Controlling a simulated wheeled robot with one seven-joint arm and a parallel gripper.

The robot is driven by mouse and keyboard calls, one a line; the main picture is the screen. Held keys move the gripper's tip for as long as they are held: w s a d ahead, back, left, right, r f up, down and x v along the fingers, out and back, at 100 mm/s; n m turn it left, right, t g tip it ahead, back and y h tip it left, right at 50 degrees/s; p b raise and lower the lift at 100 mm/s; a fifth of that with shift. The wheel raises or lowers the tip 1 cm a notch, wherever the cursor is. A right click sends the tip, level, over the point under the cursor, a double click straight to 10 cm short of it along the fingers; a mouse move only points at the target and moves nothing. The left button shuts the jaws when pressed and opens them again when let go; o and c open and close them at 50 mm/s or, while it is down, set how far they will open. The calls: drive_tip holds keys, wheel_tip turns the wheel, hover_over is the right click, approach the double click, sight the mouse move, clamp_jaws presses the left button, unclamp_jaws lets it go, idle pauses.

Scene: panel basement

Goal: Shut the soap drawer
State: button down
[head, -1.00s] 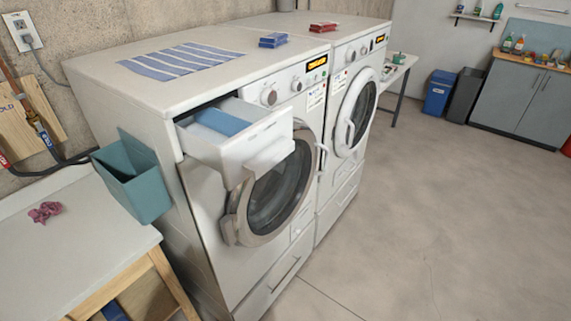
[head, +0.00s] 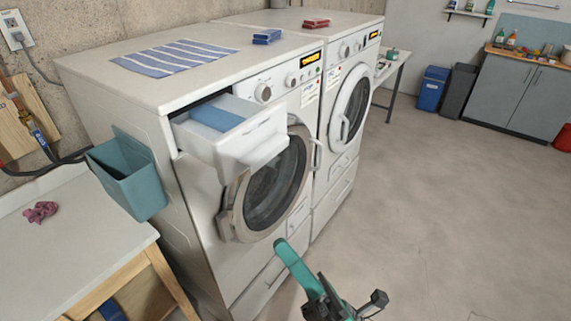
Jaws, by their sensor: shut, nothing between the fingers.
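The soap drawer (head: 240,145) is pulled out from the upper left of the near washer's front. It is white, with a blue compartment (head: 216,117) inside. The near washer (head: 245,258) has a round glass door below and to the right of the drawer. My gripper (head: 283,246) shows at the bottom of the head view as a teal tip with dark parts behind it. It is shut and empty. In the picture it is below and to the right of the drawer, apart from it.
A second machine (head: 345,110) stands right of the washer. A teal bin (head: 128,180) hangs on the washer's left side, above a side table (head: 80,235). A striped cloth (head: 173,57) lies on top. The floor (head: 450,220) at right is clear.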

drive_tip(key=w+d+r+n+g+h, duration=0.25)
drive_tip(key=w+n+g, duration=0.25)
drive_tip(key=n, duration=0.3)
drive_tip(key=n+h, duration=0.2)
drive_tip(key=h, duration=0.4)
approach(272, 157)
drive_tip(key=shift+y, duration=0.25)
drive_tip(key=x, duration=0.6)
drive_tip(key=shift+a+f, duration=0.25)
drive_tip(key=shift+w, duration=0.15)
